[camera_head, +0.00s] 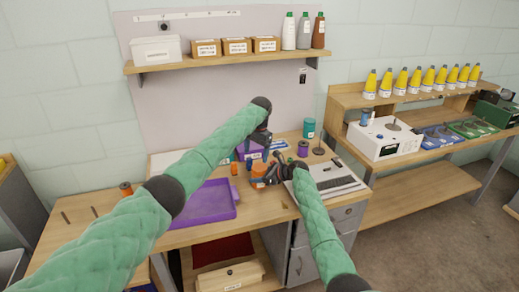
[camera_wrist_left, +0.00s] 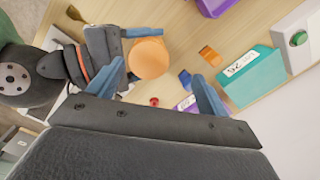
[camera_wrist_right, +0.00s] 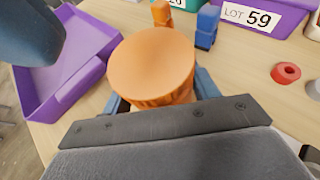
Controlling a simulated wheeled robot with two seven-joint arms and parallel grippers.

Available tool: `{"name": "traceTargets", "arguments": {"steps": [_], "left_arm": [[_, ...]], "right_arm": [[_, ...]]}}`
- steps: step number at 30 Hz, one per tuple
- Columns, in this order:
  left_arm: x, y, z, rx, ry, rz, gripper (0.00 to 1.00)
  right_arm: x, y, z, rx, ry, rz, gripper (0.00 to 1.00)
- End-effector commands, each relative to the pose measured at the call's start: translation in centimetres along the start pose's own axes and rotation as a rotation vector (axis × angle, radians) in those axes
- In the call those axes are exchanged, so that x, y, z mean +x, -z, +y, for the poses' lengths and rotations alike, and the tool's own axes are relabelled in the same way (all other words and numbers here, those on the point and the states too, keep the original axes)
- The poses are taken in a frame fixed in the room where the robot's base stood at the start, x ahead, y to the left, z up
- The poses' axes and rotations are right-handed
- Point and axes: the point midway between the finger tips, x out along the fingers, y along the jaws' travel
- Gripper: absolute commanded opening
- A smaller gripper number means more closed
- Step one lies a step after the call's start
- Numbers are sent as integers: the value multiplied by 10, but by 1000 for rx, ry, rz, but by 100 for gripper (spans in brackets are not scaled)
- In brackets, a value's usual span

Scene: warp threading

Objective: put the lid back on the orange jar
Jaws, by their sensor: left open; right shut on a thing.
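The orange jar (camera_head: 257,171) stands on the wooden bench, right of the purple tray. My right gripper (camera_head: 268,179) is shut around its sides. In the right wrist view the jar (camera_wrist_right: 165,98) has a ribbed side, and a flat, smooth orange lid (camera_wrist_right: 152,62) covers its top. I cannot tell whether the lid is fully seated. The lid also shows from above in the left wrist view (camera_wrist_left: 149,58), beside the right fingers. My left gripper (camera_head: 262,146) is open and empty above the bench near the jar. Its blue fingers are apart (camera_wrist_left: 160,95).
A purple tray (camera_head: 232,212) lies left of the jar. Behind the jar are a teal bin (camera_wrist_left: 250,80), a purple bin labelled LOT 59 (camera_wrist_right: 237,38), and small orange (camera_wrist_right: 161,13) and blue pieces (camera_wrist_right: 207,27). A red ring (camera_wrist_right: 286,73) lies nearby.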

Motion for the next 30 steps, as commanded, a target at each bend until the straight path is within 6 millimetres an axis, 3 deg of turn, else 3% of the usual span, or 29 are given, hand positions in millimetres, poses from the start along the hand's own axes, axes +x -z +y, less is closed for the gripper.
{"name": "traceTargets", "arguments": {"steps": [30], "left_arm": [[-11, 4, 6, -1471, -57, 10, 78]], "right_arm": [[0, 0, 0, 0, 0, 0, 0]]}}
